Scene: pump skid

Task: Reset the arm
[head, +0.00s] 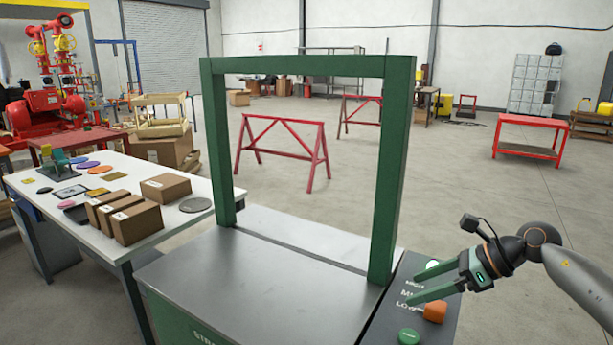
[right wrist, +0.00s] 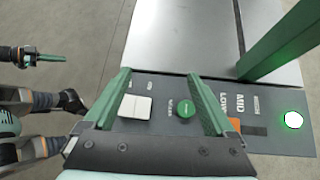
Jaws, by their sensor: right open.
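My right gripper (head: 406,288) is open and empty above the dark control panel (head: 378,322) of a green-framed machine. The panel carries the labels MID and LOW and an orange knob (head: 435,312). A green button (head: 409,337) is near its front, and a lit whitish-green button (head: 433,265) is at its far end. In the right wrist view, the green button (right wrist: 185,109) and a white square switch (right wrist: 135,106) show between my open fingers. The right finger partly hides the orange knob (right wrist: 233,124). My left gripper (right wrist: 42,57) shows small at the left there; its opening is unclear.
The green arch (head: 300,66) stands over the steel machine top (head: 270,272), its right post beside my right gripper. A white table (head: 185,222) with cardboard boxes and coloured discs stands left. Red trestles (head: 283,150) and open floor lie beyond.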

